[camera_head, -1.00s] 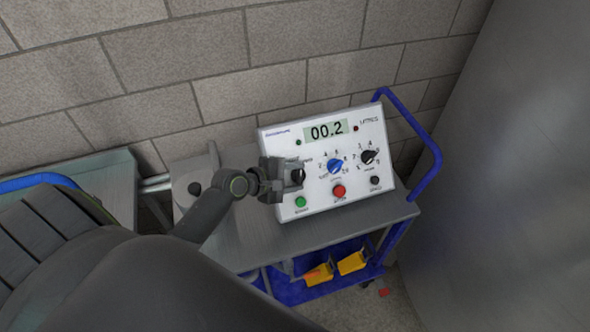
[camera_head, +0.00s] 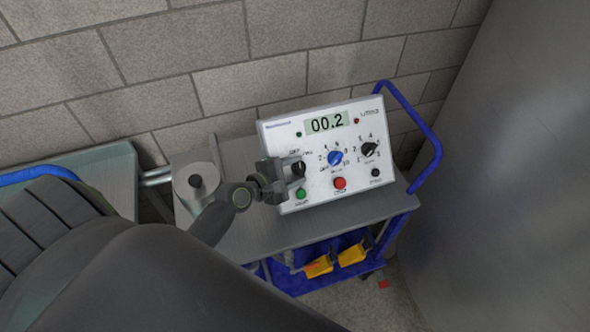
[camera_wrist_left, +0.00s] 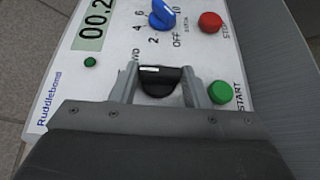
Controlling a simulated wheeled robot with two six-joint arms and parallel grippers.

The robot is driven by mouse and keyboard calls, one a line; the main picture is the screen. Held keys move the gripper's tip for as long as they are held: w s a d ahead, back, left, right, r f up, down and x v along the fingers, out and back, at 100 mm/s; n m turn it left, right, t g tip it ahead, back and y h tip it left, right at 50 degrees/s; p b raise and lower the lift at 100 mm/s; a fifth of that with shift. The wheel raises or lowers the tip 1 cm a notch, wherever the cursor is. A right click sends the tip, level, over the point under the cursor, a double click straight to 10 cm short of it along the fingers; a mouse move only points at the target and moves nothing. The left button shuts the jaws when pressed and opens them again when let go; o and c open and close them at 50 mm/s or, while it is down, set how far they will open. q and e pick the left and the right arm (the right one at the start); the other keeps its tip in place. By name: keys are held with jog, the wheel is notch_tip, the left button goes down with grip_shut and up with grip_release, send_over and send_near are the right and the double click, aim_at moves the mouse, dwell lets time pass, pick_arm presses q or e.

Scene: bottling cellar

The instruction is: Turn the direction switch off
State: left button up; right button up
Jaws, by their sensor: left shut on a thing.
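The white control panel (camera_head: 325,190) stands tilted on a cart, its display reading 00.2. The black direction switch (camera_head: 299,168) is at the panel's left, above the green START button (camera_head: 301,194). In the left wrist view the switch (camera_wrist_left: 158,82) is a black knob with a white mark, and part of a label, "WD", shows beside it. My left gripper (camera_head: 291,171) is shut on the switch, one finger on each side of the knob. The gripper hides part of the switch and its surroundings in the head view. My right gripper is not in view.
A blue speed knob (camera_head: 335,158), another black knob (camera_head: 369,149) and a red STOP button (camera_head: 340,183) are on the same panel. A grey cylinder (camera_head: 191,187) stands on the cart left of it. A blue rail (camera_head: 424,130) bounds the cart's right side.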

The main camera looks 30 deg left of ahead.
pick_arm(q)
jog(key=o, duration=1)
jog(key=b+v, duration=0.1)
jog(key=v, duration=1.6)
jog(key=shift+s+r, duration=0.1)
jog(key=shift+s, duration=0.1)
